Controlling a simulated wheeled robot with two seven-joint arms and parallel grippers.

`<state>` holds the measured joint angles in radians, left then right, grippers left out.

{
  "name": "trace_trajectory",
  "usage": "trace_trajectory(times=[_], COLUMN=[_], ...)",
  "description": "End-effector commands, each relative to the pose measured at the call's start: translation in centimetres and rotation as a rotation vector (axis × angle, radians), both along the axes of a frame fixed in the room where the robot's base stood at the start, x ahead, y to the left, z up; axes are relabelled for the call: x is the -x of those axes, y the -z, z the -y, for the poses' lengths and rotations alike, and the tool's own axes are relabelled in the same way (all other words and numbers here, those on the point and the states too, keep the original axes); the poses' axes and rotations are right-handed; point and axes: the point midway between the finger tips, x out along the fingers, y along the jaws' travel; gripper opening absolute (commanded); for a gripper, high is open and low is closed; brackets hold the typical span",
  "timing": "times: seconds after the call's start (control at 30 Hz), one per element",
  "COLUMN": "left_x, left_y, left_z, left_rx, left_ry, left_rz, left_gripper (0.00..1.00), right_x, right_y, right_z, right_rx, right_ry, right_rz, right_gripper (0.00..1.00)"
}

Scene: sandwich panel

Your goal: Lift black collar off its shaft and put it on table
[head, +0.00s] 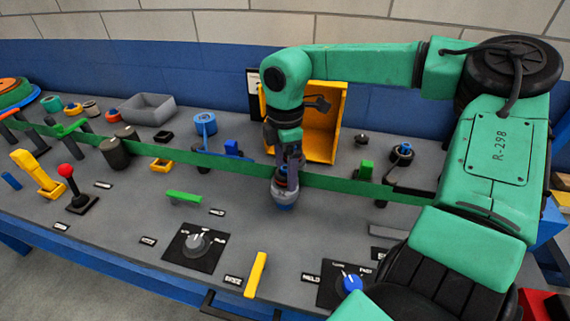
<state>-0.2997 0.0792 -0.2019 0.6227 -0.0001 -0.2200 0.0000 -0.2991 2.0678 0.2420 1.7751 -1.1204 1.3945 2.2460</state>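My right gripper (284,182) points straight down in the middle of the panel table (235,218). Its fingers are around or right in front of a short upright post (284,203) with a blue-grey base and dark and reddish bands. The fingertips are small and partly merge with the post, so I cannot tell whether they are closed on it. A black ring-shaped piece (402,155) with a blue top sits to the right, behind the green strip; it may be the black collar, but I cannot be sure. My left gripper does not show.
A long green strip (210,161) runs across the table close by the gripper. An orange open box (327,118) stands behind it. A red-knobbed joystick (67,172), a yellow lever (37,172), dark cylinders (114,152) and a grey tray (148,108) are at left.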

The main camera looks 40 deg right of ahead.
Motion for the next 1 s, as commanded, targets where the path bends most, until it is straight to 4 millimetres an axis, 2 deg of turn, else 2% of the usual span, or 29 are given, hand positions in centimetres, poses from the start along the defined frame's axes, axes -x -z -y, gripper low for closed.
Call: trace_trajectory(times=[0.03,0.17,0.2,0.47,0.67,0.77,0.87,1.0], left_x=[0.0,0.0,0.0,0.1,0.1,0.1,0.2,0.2], left_y=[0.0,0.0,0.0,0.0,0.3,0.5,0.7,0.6], left_z=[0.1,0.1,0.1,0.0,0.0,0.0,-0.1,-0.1], left_rx=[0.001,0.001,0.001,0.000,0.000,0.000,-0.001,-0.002], left_ry=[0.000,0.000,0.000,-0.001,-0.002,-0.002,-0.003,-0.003], left_rz=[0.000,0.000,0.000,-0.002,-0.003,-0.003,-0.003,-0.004], left_gripper=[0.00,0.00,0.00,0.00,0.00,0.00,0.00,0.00], right_x=[0.0,0.0,0.0,0.0,-0.1,-0.2,-0.1,-0.1], right_y=[0.0,0.0,0.0,-0.2,-2.2,-4.4,-7.6,-12.8], right_z=[0.0,0.0,0.0,0.0,0.0,0.1,0.1,0.1], right_rx=[0.000,0.000,0.000,0.000,0.001,0.004,0.005,0.006], right_ry=[0.000,0.000,0.000,0.000,0.001,0.002,0.003,0.003], right_rz=[0.000,0.000,0.000,0.001,0.005,0.006,0.007,0.006], right_gripper=[0.67,0.17,0.02,0.00,0.00,0.00,0.00,0.00])
